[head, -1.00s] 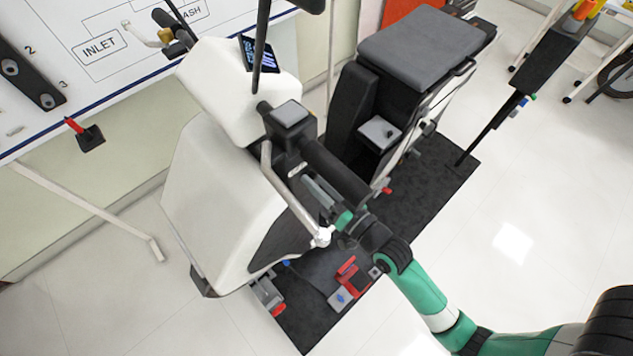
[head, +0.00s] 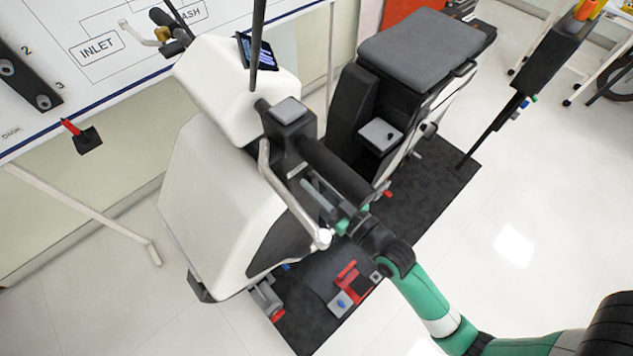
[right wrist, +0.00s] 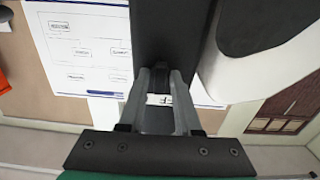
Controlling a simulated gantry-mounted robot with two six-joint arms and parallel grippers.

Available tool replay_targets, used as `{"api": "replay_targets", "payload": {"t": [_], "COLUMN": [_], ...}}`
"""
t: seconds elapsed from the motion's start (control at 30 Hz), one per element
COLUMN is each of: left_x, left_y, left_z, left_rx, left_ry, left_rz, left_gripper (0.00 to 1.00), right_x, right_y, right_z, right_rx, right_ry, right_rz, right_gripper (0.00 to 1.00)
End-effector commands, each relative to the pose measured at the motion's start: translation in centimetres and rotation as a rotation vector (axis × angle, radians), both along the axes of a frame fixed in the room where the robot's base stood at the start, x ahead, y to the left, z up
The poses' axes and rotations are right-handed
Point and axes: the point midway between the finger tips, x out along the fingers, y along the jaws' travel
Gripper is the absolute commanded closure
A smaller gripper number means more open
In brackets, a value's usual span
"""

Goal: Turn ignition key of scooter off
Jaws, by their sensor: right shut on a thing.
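The white scooter (head: 205,190) stands at the centre of the head view, with its black handlebar grip (head: 338,172) and brake lever (head: 285,205) pointing toward my right arm. My right gripper (head: 312,186) reaches in below the black grip, partly hidden by it. In the right wrist view, the two grey fingers of my right gripper (right wrist: 161,80) are closed on a small dark piece (right wrist: 160,72), which looks like the head of the ignition key. A white label with dark letters, partly covered, shows between the fingers. The key's angle cannot be made out. My left gripper is not in view.
The brake lever runs close beside the gripper.

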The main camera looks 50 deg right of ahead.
Motion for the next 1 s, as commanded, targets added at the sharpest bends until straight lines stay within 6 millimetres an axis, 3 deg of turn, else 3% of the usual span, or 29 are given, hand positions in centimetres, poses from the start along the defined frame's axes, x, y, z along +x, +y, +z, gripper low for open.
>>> {"api": "replay_targets", "payload": {"t": [0.27, 0.3, 0.37, 0.77, 1.0], "left_x": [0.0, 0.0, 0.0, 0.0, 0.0], "left_y": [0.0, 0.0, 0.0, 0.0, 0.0], "left_z": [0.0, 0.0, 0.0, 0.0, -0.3], "left_rx": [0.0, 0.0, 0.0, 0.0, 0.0], "left_ry": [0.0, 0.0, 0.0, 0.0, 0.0], "left_rz": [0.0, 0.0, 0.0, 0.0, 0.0], "left_gripper": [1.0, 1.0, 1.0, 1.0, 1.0], "right_x": [0.0, 0.0, 0.0, -0.7, -5.7], "right_y": [0.0, 0.0, 0.0, 0.1, 0.6], "right_z": [0.0, 0.0, 0.0, 0.0, -0.2], "right_rx": [-0.002, -0.002, -0.001, 0.0, 0.002], "right_ry": [0.0, 0.0, 0.0, 0.0, 0.004], "right_rz": [0.0, 0.0, 0.0, 0.0, -0.002], "right_gripper": [1.0, 0.64, 0.53, 0.53, 0.53]}}
